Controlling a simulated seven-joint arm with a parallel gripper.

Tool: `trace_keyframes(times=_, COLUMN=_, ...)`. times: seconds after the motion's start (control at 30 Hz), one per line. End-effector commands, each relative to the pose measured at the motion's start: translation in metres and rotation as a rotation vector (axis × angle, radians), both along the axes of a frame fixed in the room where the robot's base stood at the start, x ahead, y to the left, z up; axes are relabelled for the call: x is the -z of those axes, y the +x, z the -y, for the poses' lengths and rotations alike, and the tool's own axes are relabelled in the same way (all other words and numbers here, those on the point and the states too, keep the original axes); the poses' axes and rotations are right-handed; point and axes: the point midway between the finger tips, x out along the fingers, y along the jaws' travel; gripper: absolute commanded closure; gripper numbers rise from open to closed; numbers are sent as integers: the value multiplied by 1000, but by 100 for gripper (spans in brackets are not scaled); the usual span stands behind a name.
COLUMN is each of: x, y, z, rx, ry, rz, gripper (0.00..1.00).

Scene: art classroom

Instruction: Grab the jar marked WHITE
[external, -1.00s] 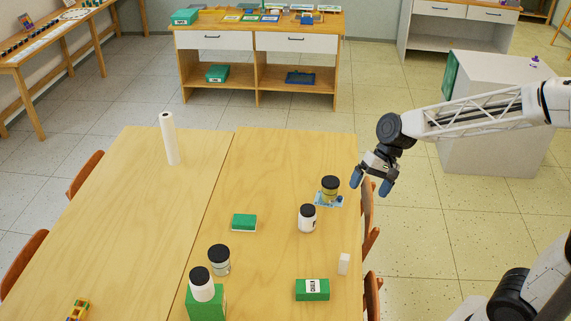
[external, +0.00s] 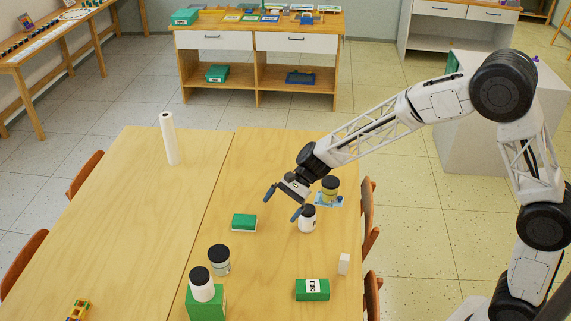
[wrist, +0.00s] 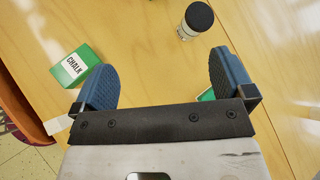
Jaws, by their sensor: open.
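No jar label is readable here. A white jar with a black lid (external: 308,221) stands on the table. A second white black-lidded jar (external: 202,291) stands on a green box at the front. A clear jar with pale contents (external: 220,267) stands behind it. A jar with yellowish contents (external: 330,194) stands on a blue patterned piece. My gripper (external: 283,205) is open and empty above the table, left of the nearer white jar, with one finger close to it in the picture. In the wrist view, my gripper (wrist: 165,75) has a black-lidded jar (wrist: 189,30) beyond its fingers.
A green CHALK box (wrist: 75,65) lies left in the wrist view; it also shows in the external view (external: 312,290). A small white block (external: 344,264) stands nearby. A green box (external: 244,222) lies mid-table. A white roll (external: 169,140) stands at the back. Chairs line the table.

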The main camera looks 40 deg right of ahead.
Motion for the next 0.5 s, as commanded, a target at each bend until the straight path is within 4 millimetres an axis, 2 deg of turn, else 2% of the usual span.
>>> trace_keyframes(times=0.1, x=23, y=19, z=-22, rx=47, ry=38, rz=-62, gripper=0)
trace_keyframes(times=0.5, x=102, y=73, z=-93, rx=214, ry=162, rz=-269, gripper=0)
